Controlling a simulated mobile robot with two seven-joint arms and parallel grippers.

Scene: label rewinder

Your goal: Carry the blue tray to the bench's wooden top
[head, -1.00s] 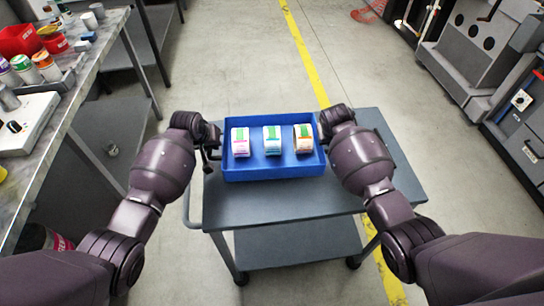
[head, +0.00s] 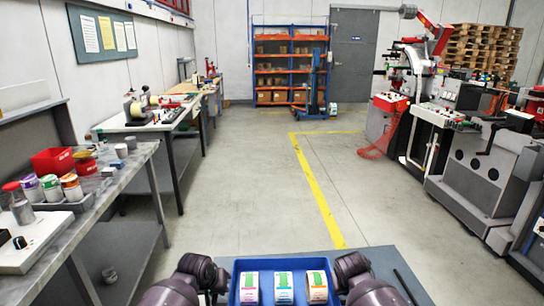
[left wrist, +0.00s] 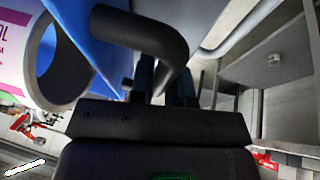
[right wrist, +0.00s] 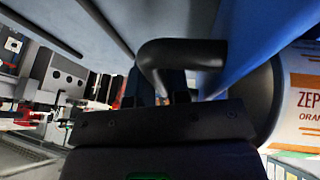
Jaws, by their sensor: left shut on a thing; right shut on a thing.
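The blue tray (head: 239,292) is at the bottom centre of the head view, with its near part cut off. It holds three label rolls (head: 283,287) in a row, and the grey cart top (head: 400,265) lies around it. I cannot tell whether the tray rests on the cart. My left gripper (left wrist: 163,85) is shut on a dark curved handle (left wrist: 140,32) beside the tray's blue wall. My right gripper (right wrist: 175,88) is shut on the matching handle (right wrist: 185,52) on the other side.
A farther bench (head: 140,124) holds tools. Grey machines (head: 485,175) stand on the right. Open floor with a yellow line (head: 318,195) lies ahead, with an orange shelf (head: 290,65) at the back.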

